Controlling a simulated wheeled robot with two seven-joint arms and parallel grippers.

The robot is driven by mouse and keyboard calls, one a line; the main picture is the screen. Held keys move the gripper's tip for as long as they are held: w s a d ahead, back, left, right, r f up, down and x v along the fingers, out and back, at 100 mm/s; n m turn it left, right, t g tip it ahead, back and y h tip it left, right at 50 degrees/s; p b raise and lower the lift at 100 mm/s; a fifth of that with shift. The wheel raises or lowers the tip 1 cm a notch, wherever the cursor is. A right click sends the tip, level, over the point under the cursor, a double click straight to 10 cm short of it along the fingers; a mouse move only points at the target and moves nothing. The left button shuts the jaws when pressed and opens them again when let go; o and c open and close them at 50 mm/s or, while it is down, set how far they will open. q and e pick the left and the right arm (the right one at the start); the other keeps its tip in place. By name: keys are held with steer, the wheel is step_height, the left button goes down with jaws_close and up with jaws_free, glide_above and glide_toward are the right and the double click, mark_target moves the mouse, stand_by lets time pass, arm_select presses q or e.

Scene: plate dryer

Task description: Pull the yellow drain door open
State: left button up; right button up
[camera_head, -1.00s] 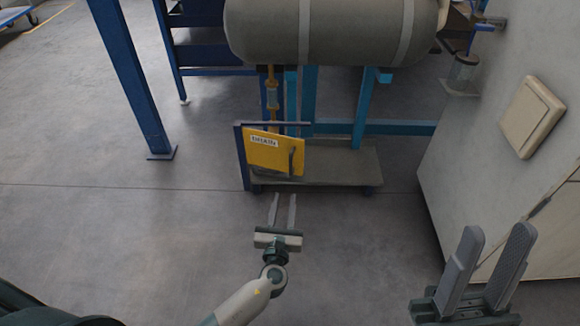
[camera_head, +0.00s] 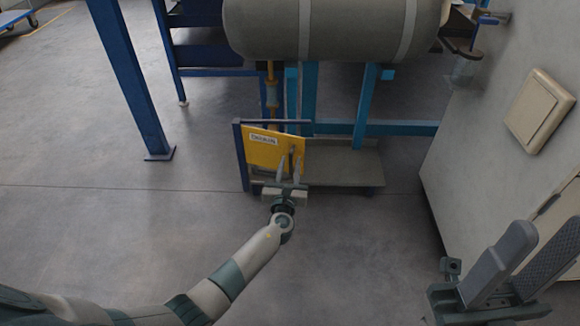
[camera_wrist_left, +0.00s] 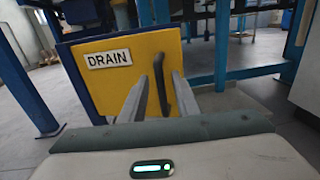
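The yellow drain door (camera_head: 266,152) stands upright in a dark blue frame below the tank, with a white "DRAIN" label. In the left wrist view the yellow door (camera_wrist_left: 110,77) fills the middle and looks closed. Its dark curved handle (camera_wrist_left: 161,83) is on the right part of the door. My left gripper (camera_head: 289,172) is in front of the door; its two fingers (camera_wrist_left: 153,97) are apart, on either side of the handle's lower part. Whether a finger touches the handle cannot be told. My right gripper (camera_head: 520,262) is open and empty at the lower right.
A grey tank (camera_head: 335,30) hangs above the door on blue supports. A low grey platform (camera_head: 345,165) lies right of the door. A light cabinet (camera_head: 500,140) with a switch (camera_head: 540,112) stands at the right. The floor left of the door is clear.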

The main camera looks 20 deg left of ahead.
arm_select(q)
steer(key=shift+w, duration=0.15)
jaws_close()
steer(key=shift+a, duration=0.1)
